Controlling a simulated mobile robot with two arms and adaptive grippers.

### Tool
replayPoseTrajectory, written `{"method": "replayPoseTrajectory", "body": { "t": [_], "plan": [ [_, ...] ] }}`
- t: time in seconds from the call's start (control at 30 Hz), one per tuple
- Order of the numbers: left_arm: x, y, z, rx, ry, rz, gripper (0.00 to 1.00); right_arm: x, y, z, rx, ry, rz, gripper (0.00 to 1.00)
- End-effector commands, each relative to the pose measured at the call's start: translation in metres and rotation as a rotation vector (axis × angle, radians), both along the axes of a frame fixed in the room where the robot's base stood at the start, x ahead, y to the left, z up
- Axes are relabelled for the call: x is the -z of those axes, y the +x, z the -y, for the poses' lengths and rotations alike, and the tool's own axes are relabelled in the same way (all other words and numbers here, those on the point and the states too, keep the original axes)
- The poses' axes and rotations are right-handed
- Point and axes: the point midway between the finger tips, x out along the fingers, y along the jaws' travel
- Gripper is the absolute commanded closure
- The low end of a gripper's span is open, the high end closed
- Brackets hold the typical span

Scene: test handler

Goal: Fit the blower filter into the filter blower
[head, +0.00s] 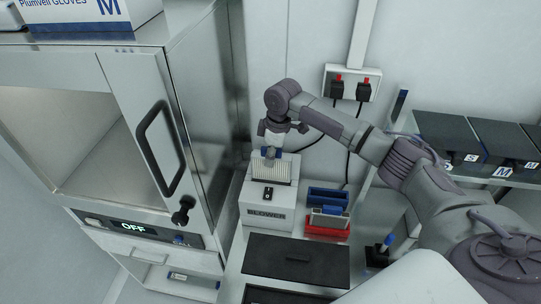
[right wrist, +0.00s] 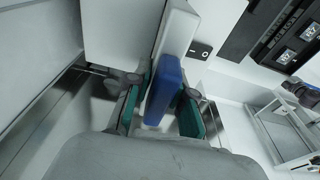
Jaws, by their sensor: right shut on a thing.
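The filter blower (head: 264,215) is a white box with the word BLOWER on its front and a black switch on top, in the middle of the head view. My right gripper (head: 272,150) points down over its back part. It is shut on the blue grip of the blower filter (head: 282,174), a white ribbed panel standing upright at the blower's top. How deep the filter sits in the blower I cannot tell. In the right wrist view the blue grip (right wrist: 165,90) is between the green finger pads. My left gripper is not in view.
A metal cabinet with a door handle (head: 160,150) and a display reading OFF stands close left. Right of the blower are a blue holder (head: 328,197) and a red holder (head: 327,231) with a blue-topped piece. A dark flat lid (head: 296,260) lies in front. Black bins (head: 462,140) stand right.

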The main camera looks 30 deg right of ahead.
Motion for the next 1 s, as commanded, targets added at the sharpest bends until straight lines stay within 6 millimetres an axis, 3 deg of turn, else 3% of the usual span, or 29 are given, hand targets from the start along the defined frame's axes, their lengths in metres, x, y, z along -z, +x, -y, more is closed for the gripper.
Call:
{"method": "replayPoseTrajectory", "body": {
  "t": [1.0],
  "plan": [
    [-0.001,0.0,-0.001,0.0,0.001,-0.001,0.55,0.013,0.0,0.0,-0.001,0.0,0.0,1.0]
  ]
}}
